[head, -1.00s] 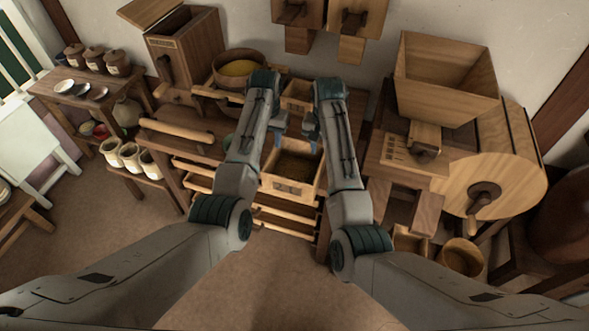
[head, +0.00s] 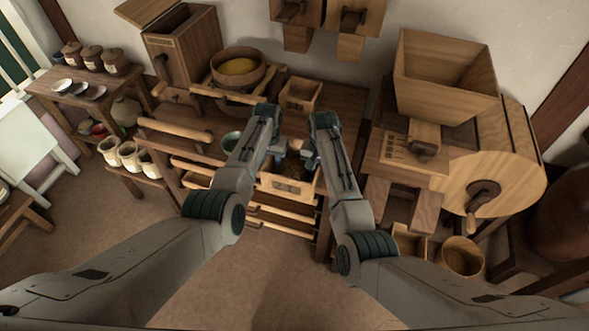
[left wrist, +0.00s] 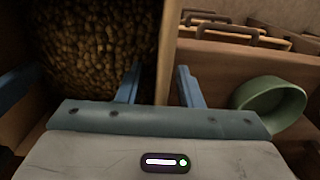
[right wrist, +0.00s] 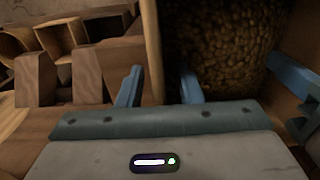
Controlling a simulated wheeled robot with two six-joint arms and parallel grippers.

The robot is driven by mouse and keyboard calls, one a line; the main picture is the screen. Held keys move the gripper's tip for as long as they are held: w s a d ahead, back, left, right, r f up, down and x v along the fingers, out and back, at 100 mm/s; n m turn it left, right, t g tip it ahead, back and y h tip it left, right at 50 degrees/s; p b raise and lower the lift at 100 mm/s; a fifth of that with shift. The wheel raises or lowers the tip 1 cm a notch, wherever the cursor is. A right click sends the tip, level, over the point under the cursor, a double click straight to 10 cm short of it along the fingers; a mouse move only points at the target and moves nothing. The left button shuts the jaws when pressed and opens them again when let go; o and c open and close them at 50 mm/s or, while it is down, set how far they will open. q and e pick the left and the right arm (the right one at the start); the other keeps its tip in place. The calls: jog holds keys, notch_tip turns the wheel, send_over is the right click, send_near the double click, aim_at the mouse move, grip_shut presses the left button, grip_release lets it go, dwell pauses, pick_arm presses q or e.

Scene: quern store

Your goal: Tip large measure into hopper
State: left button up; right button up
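The large measure, an open wooden box (head: 287,186) full of brown grain, stands at the front of the bench, partly hidden by my grippers. My left gripper (head: 279,152) is at its left wall; in the left wrist view its blue fingers (left wrist: 158,85) stand apart on either side of the wall's top edge. My right gripper (head: 309,153) is at the right wall; its fingers (right wrist: 159,86) also stand apart astride the wall edge. Neither looks clamped. The hopper (head: 445,85), a flared wooden box, sits on the mill at the right.
A smaller wooden box (head: 301,95) and a round tub of yellow meal (head: 238,68) stand behind on the bench. A green bowl (left wrist: 270,103) is left of the measure. The mill's drum (head: 500,160) and wooden trestle (head: 402,195) stand to the right. Floor in front is clear.

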pick_arm(q)
jog(key=shift+r, duration=0.1)
jog(key=shift+c, duration=0.4)
pick_arm(e)
jog(key=shift+s, duration=0.1)
jog(key=shift+c, duration=0.4)
pick_arm(q)
grip_shut()
pick_arm(e)
grip_shut()
pick_arm(q)
jog(key=shift+r, duration=0.15)
pick_arm(e)
jog(key=shift+r, duration=0.25)
